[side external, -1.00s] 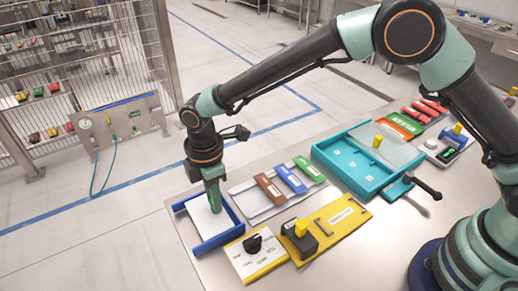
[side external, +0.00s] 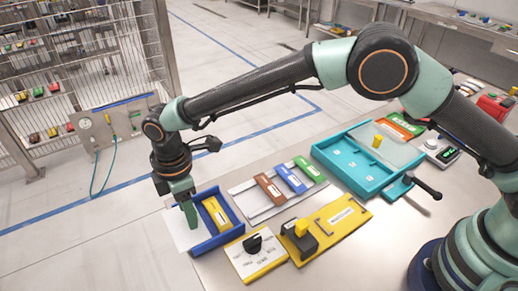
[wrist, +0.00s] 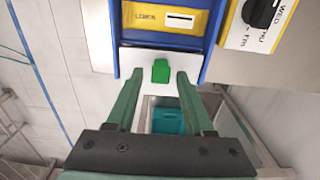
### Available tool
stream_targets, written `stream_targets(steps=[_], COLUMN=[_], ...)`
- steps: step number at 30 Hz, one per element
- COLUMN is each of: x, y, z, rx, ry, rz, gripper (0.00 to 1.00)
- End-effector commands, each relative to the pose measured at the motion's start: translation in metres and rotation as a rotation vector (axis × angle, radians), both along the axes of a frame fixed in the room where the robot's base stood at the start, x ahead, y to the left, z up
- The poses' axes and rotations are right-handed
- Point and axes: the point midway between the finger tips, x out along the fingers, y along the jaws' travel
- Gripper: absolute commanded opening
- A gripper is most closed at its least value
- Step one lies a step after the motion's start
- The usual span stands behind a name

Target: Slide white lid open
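The white lid (side external: 178,232) sticks out past the left side of the blue box (side external: 228,237). In the wrist view the white lid (wrist: 185,68) carries a green knob (wrist: 160,71). The box's uncovered part shows a yellow block (side external: 216,214) inside, also seen in the wrist view (wrist: 152,18). My gripper (side external: 189,222) is down over the lid at the box's left side. In the wrist view my gripper (wrist: 155,74) is open, with one finger on each side of the knob and a gap on both sides.
A white panel with a black dial (side external: 255,251) stands right of the box. Beyond it are a yellow panel (side external: 340,217), a grey rail with coloured sliders (side external: 268,213) and a turquoise tray (side external: 325,157).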

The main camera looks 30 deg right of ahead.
Motion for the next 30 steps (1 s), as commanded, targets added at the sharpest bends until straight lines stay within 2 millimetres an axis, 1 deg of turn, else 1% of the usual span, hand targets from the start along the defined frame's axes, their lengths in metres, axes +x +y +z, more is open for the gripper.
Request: stream_targets(steps=[5,8,11,18,24,27,30], x=[0.0,0.0,0.001,0.001,0.0,0.0,0.0], y=[-0.001,-0.001,-0.001,-0.001,-0.001,-0.001,-0.001], z=[0.0,0.005,0.018,0.067,0.102,0.112,0.118], rx=[-0.002,-0.002,-0.001,0.001,0.001,0.0,-0.001], ry=[0.003,0.002,0.001,-0.002,-0.001,0.0,0.001], rz=[-0.002,-0.002,-0.002,-0.001,-0.001,-0.001,-0.001], gripper=[0.53,0.53,0.53,0.53,0.53,0.53,0.53])
